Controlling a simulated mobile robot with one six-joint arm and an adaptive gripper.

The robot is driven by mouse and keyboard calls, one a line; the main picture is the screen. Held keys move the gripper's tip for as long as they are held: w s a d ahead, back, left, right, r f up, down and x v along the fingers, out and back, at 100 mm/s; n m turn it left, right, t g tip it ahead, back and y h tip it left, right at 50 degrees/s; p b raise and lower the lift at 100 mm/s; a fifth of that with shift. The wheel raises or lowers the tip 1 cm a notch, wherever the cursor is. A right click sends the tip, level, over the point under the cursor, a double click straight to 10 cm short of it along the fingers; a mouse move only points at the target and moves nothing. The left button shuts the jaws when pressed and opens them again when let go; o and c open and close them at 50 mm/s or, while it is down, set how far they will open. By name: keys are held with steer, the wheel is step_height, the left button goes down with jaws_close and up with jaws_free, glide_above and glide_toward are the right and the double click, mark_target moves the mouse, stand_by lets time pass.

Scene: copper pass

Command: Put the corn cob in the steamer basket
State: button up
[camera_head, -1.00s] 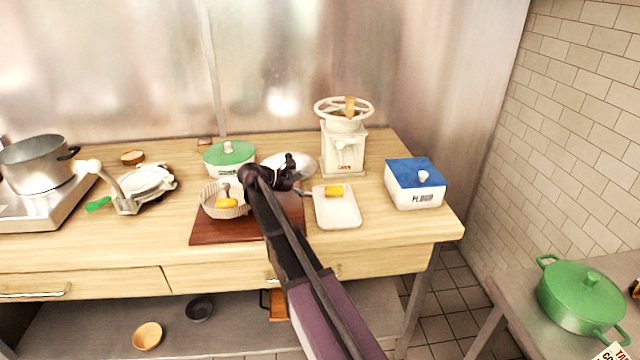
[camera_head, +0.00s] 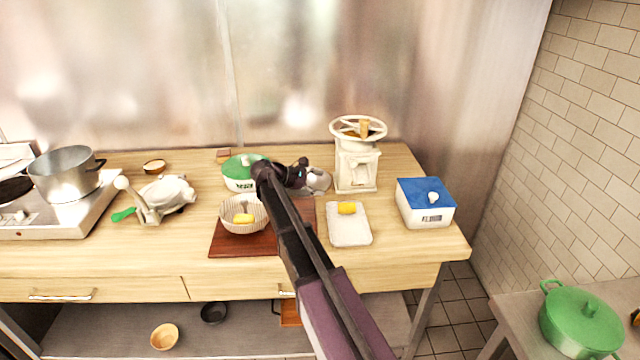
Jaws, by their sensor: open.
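A pale ribbed bowl (camera_head: 256,226), which looks like the steamer basket, stands on a reddish-brown board (camera_head: 232,245). A yellow piece (camera_head: 243,218) that looks like corn lies inside it. Another yellow piece (camera_head: 347,208) lies on a white tray (camera_head: 350,236) to the right; I cannot tell which piece is the corn cob. My gripper (camera_head: 302,175) is open, behind and to the right of the bowl, above the table and apart from both yellow pieces. My arm hides part of the board, and the fingertips are hard to make out.
A green-lidded pot (camera_head: 240,184) stands behind the bowl, and a shiny metal dish (camera_head: 320,182) is partly hidden by my gripper. A white grinder (camera_head: 356,170) and a blue-lidded flour box (camera_head: 426,212) stand right.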

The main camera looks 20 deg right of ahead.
steer(key=shift+r, duration=0.3)
stand_by(0.5)
steer(key=s+a+f+m+y, duration=0.1)
steer(key=s+f+y, duration=0.1)
steer(key=s, duration=0.2)
steer(key=s+a+f+m+y, duration=0.2)
steer(key=s+f, duration=0.1)
steer(key=s, duration=0.2)
steer(key=s+a+f+m+y, duration=0.1)
steer(key=s+f+m+y, duration=0.1)
steer(key=s+f, duration=0.1)
steer(key=shift+s+a+t, duration=0.15)
steer(key=shift+s+t, duration=0.25)
steer(key=shift+s, duration=0.4)
steer(key=s+a+f+m+y, duration=0.4)
steer(key=s+a+m+y, duration=0.2)
steer(key=s+a, duration=0.4)
steer(key=s+y, duration=0.1)
steer(key=s, duration=0.2)
steer(key=shift+s+m+t+y, duration=0.3)
steer(key=shift+s+m+t, duration=0.1)
steer(key=shift+a, duration=0.1)
steer(key=c, duration=0.4)
